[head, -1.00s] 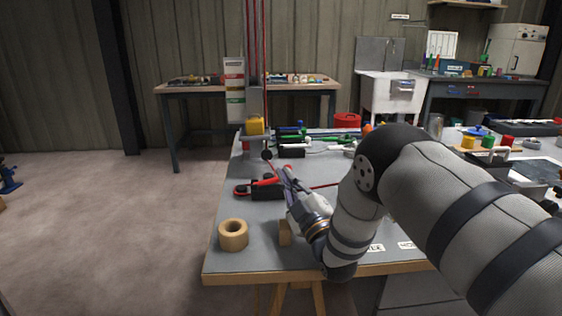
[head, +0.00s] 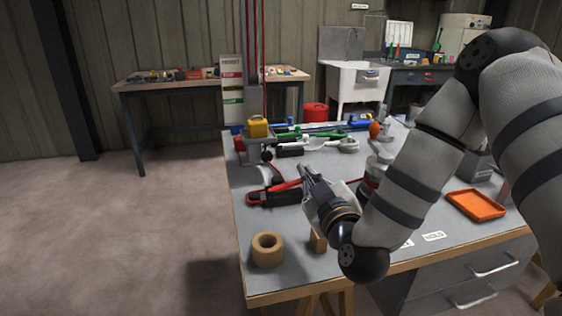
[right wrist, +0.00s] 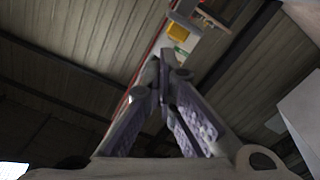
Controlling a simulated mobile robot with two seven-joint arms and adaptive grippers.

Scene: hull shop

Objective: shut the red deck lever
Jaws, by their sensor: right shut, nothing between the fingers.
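The red deck lever (head: 285,187) is on a black body on the grey bench top, left of my right gripper. Its red handle appears to lie low along the body; I cannot tell its exact angle. My right gripper (head: 306,171) is shut and empty, its fingertips close to the right end of the red lever. I cannot tell whether they touch it. The closed fingers (right wrist: 166,65) also show in the right wrist view, where the lever cannot be made out. My left gripper is out of view.
A wooden ring (head: 267,250) stands near the bench's front left corner. Green-handled gear (head: 318,137) and a yellow block (head: 258,127) stand behind the lever. Red and dark lines rise at the back left. An orange tray (head: 476,204) lies at the right.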

